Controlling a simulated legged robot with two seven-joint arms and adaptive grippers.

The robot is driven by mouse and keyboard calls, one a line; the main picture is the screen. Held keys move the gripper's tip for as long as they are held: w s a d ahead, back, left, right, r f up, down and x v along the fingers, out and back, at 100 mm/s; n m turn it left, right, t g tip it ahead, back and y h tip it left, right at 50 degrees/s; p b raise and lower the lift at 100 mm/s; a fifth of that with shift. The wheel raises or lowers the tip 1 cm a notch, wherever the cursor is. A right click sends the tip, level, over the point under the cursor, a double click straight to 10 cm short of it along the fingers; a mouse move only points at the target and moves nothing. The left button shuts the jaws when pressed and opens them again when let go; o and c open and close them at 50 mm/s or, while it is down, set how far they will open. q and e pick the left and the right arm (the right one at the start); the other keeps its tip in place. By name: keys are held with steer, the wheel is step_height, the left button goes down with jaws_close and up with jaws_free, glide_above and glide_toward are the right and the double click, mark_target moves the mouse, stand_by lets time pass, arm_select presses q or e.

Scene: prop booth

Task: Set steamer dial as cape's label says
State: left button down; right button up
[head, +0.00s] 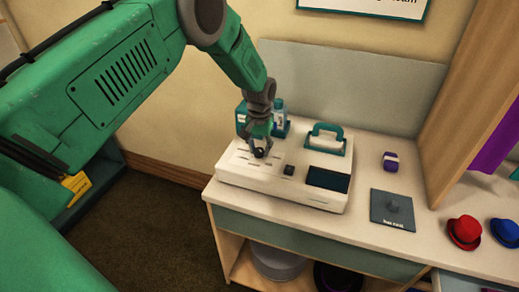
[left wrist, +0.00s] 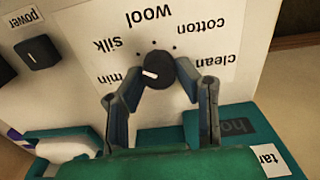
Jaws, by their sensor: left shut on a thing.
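The white steamer (head: 268,195) sits on the counter. Its round black dial (left wrist: 160,71) is in the left wrist view, with the words min, silk, wool, cotton and clean around it, upside down in the picture. The dial's white mark points left and slightly down, toward min. My left gripper (head: 260,152) is shut on the dial, one finger on each side. A purple cloth (head: 494,146), perhaps the cape, hangs at the far right in the head view; no label on it is readable. My right gripper is not in view.
A power switch (left wrist: 38,54) is beside the dial panel. A teal handle (head: 326,132) stands at the steamer's back. A small purple object (head: 390,161), a dark hat rest (head: 384,214), a red hat (head: 464,232) and a blue hat (head: 506,232) are to the right. A wooden post (head: 460,100) rises there.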

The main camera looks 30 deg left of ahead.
mark_target(259, 150)
arm_select(q)
steer(key=shift+s+d+f+m, duration=0.15)
steer(key=shift+s+f+m, duration=0.25)
steer(key=shift+m, duration=0.3)
steer(key=c, duration=1.2)
jaws_free()
steer(key=shift+r, duration=0.15)
steer(key=shift+w+r, duration=0.15)
steer(key=shift+r, duration=0.05)
steer(key=shift+w+r, duration=0.1)
steer(key=shift+r, duration=0.25)
step_height(259, 150, up, 11)
